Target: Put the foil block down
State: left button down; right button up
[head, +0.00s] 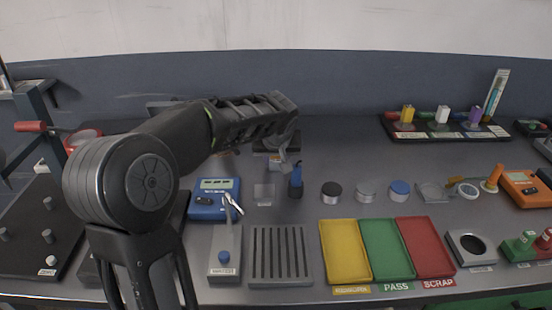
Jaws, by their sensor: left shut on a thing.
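My left arm reaches in from the left, and its gripper (284,165) points down over the back middle of the bench. The gripper is shut on a small pale grey piece, which I take to be the foil block; the fingers and the small size hide its outline. It hangs over or just in front of a dark device (262,144), partly covered by my arm. I cannot tell whether the block touches anything. A small clear square dish (264,193) lies on the bench in front of it. My right gripper is not in view.
A blue meter (214,199) stands left, and a small blue-and-dark upright object (296,181) stands close right of the gripper. Round lidded tins (332,190) sit farther right. Yellow (345,252), green (388,250) and red (425,248) trays and a slotted rack (281,257) fill the front.

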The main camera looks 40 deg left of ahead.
pick_arm(q)
jog(key=shift+f, duration=0.1)
jog(key=c, duration=1)
grip_release()
jog(key=shift+r, duration=0.35)
jog(key=v, duration=1.1)
jog(key=shift+s+d+r, duration=0.15)
jog(key=shift+s+r, duration=0.1)
